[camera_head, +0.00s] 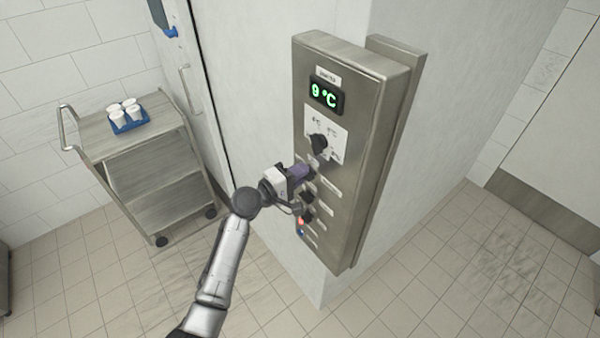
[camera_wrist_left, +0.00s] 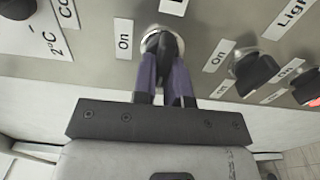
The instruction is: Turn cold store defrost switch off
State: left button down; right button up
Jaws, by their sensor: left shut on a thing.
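The steel control panel (camera_head: 340,225) is mounted on the white wall right of centre in the head view. My left gripper (camera_head: 307,173) reaches the panel from the left and is shut on the upper black switch knob below the dial. In the left wrist view, my gripper's purple fingers (camera_wrist_left: 164,62) close around this black knob (camera_wrist_left: 169,44) on its round metal base. A label reading "On" (camera_wrist_left: 123,40) is left of the knob and another label (camera_wrist_left: 218,55) is right of it. The name plate (camera_wrist_left: 174,5) is cut off, so I cannot read it. My right gripper is not in view.
The display (camera_head: 325,93) shows 9 °C above a black dial (camera_head: 318,144). Below the held knob are another black switch (camera_head: 307,196) and a red light (camera_head: 301,221). A steel trolley (camera_head: 150,182) with cups in a blue tray (camera_head: 128,126) stands left. Floor is open right.

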pick_arm(q)
jog(key=c, duration=1.2)
grip_release()
jog(key=shift+o, duration=0.2)
jog(key=b+v, duration=0.2)
jog(key=v, duration=1.2)
jog(key=shift+d, duration=0.1)
